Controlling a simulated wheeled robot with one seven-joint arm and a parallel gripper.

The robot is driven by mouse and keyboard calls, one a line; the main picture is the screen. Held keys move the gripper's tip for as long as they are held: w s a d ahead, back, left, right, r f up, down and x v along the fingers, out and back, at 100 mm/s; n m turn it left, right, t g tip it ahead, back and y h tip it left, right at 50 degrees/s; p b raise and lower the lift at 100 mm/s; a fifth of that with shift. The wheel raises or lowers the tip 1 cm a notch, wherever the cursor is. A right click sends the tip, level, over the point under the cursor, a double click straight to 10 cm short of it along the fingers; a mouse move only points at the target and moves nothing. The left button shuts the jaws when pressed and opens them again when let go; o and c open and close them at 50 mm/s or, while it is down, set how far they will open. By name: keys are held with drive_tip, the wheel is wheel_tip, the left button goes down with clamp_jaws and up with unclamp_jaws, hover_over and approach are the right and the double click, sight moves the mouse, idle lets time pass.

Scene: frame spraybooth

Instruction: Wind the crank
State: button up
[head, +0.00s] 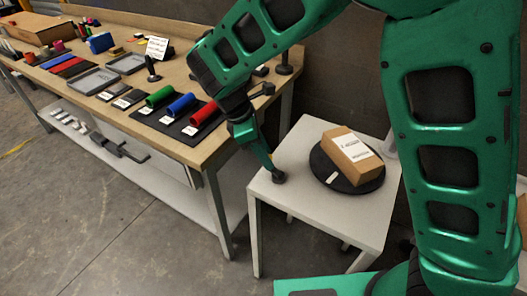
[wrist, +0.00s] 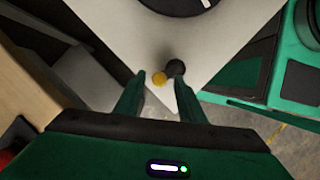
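The crank shows in the wrist view as a dark round hub (wrist: 175,67) with a yellow round knob (wrist: 159,78) beside it, near a corner of the small white table (wrist: 215,55). In the head view only a dark round part of the crank (head: 279,177) shows at the table's left side, by my fingertips. My gripper (wrist: 160,80) points down over the crank, fingers apart. The yellow knob lies between the fingers, with gaps visible on both sides. In the head view my gripper (head: 268,163) partly hides the crank.
A black turntable (head: 372,186) with a cardboard box (head: 347,152) stands on the same white table. A workbench (head: 215,150) with red, blue and green cylinders on a black mat (head: 158,118) is close on the left. Floor in front is clear.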

drive_tip(key=v, duration=1)
drive_tip(key=shift+r, duration=0.35)
drive_tip(key=shift+w+a, duration=0.1)
drive_tip(key=d+m+y, duration=0.5)
drive_tip(key=m, duration=1.4)
drive_tip(key=f, duration=0.9)
drive_tip(key=shift+w+d+f, duration=0.1)
drive_tip(key=shift+w+f, duration=0.1)
drive_tip(key=shift+f, duration=0.15)
clamp_jaws()
